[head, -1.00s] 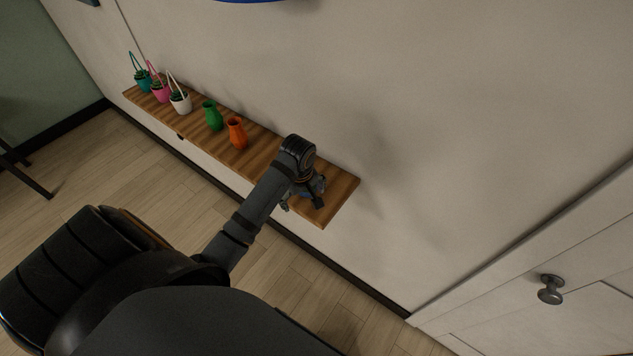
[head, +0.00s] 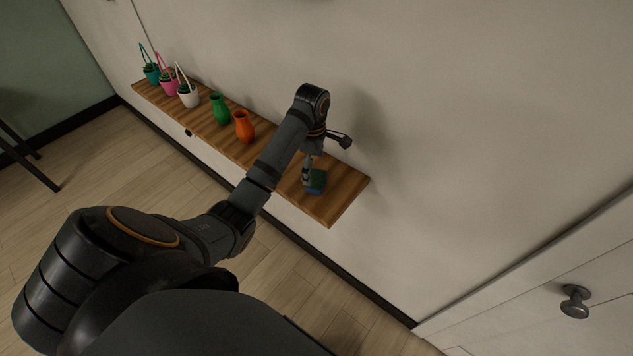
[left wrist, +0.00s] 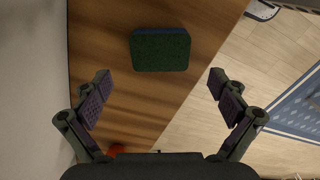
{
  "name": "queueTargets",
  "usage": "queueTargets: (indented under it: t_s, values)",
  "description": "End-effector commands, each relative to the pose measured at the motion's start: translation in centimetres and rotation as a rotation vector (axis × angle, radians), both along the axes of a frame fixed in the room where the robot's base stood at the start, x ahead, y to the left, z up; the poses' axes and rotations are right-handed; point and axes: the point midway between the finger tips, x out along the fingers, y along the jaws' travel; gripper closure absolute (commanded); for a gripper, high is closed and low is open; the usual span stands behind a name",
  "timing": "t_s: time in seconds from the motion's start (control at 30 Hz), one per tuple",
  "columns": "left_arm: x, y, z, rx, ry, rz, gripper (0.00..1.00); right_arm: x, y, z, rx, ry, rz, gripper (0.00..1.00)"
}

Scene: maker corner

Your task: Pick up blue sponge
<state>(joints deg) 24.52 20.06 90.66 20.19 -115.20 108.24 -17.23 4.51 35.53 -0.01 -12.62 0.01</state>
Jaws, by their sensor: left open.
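The blue sponge (head: 316,183) lies on the wooden shelf (head: 345,190) near its right end. It shows a dark green upper face and a blue edge. In the left wrist view the sponge (left wrist: 160,52) is ahead of the fingertips, between their lines and clear of both. My left gripper (head: 309,172) is above the shelf at the sponge, and its fingers partly cover it in the head view. In the left wrist view the gripper (left wrist: 160,86) is open and empty. My right gripper is not in view.
An orange vase (head: 244,127), a green vase (head: 220,108) and white (head: 188,95), pink (head: 168,84) and teal (head: 151,73) planters stand further left on the shelf. The wall (head: 430,120) is close behind. The shelf around the sponge is clear.

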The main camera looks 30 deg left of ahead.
Motion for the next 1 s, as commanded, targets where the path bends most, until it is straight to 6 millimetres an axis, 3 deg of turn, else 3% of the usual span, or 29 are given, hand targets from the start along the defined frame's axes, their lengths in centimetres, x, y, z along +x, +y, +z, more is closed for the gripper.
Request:
queueTargets:
  t_s: [0.17, 0.43, 0.67, 0.93, 1.0]
  values:
    - [0.1, -0.2, -0.7, -0.001, 0.0, -0.001, 0.03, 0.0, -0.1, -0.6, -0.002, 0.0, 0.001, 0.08]
    - [0.3, -0.9, -5.0, 0.0, -0.001, -0.001, 0.03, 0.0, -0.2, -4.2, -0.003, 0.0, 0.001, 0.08]
    - [0.3, -0.9, -5.0, 0.001, -0.002, -0.001, 0.03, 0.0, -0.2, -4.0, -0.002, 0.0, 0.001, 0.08]
    - [0.3, -0.9, -5.1, 0.0, -0.001, -0.001, 0.37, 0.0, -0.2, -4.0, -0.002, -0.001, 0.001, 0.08]
    - [0.3, -0.9, -5.1, 0.0, -0.001, -0.001, 0.4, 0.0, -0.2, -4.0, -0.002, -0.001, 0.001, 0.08]
